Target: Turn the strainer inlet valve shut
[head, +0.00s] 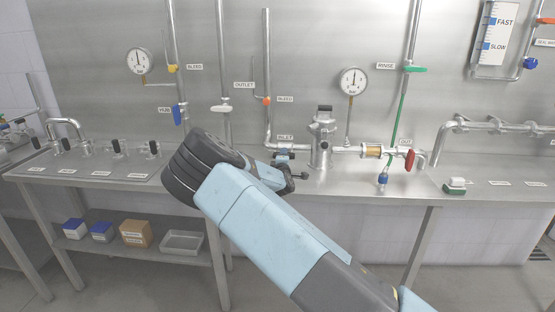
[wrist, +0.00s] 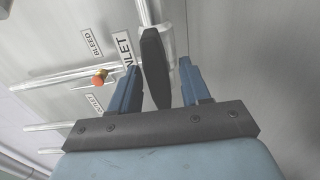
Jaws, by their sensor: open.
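The strainer inlet valve shows in the wrist view as a long black handle (wrist: 155,62) by the INLET label (wrist: 125,48). The handle lies roughly in line with the metal pipe (wrist: 145,12) behind it. My gripper (wrist: 160,68) is open, with one blue finger on each side of the handle. A gap shows on both sides, and I cannot tell how deep the handle sits between the fingers. In the head view my gripper (head: 284,157) is at the inlet pipe, left of the steel strainer (head: 321,140), and my arm hides part of that area.
An orange bleed knob (wrist: 100,77) is left of the fingers in the wrist view. Right of the strainer are a gauge (head: 353,81), a red-handled valve (head: 410,160) and a blue-capped fitting (head: 383,179). The steel bench (head: 345,184) is mostly clear in front.

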